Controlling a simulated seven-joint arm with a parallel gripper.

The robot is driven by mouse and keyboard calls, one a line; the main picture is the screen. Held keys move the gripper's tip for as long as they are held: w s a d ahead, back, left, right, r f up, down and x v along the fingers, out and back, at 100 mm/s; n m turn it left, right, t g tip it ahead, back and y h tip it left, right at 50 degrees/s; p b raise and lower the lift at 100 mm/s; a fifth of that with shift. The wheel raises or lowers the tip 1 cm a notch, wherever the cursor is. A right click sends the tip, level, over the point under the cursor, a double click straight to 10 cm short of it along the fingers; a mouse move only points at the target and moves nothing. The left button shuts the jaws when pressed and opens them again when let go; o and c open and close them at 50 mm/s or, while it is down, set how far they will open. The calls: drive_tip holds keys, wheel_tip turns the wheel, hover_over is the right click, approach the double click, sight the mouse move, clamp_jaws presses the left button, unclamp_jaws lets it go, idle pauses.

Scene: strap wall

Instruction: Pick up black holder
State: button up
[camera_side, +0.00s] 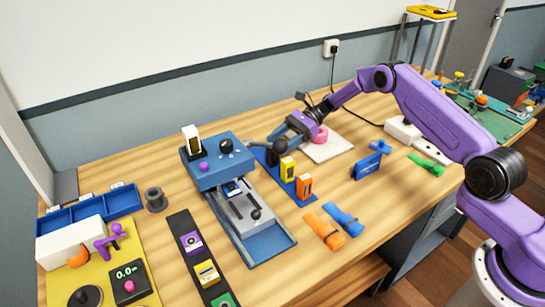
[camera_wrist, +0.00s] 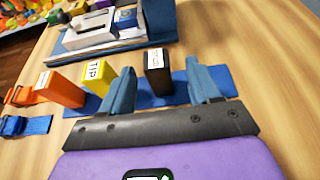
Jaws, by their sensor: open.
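The black holder (camera_wrist: 158,72) stands upright on a blue strip (camera_wrist: 180,98). It is a black block with a white label on its face, and it also shows in the side view (camera_side: 277,155), behind the yellow block. My gripper (camera_wrist: 160,76) is open, with one blue finger on each side of the holder in the wrist view. Gaps show between the fingers and the holder there. In the side view my gripper (camera_side: 287,133) is close to the holder; whether they touch cannot be told.
A yellow block (camera_side: 287,168) and an orange block (camera_side: 304,187) stand on the same strip. A blue machine (camera_side: 218,170) stands to the left. Blue and orange straps (camera_side: 325,231) lie in front.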

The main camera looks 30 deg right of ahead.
sight(268, 151)
drive_tip(key=shift+r+x, duration=0.15)
drive_tip(key=shift+x, duration=1.2)
drive_tip(key=shift+r+x, duration=0.1)
drive_tip(key=shift+x, duration=1.25)
drive_tip(key=shift+s, duration=0.15)
drive_tip(key=c, duration=1.1)
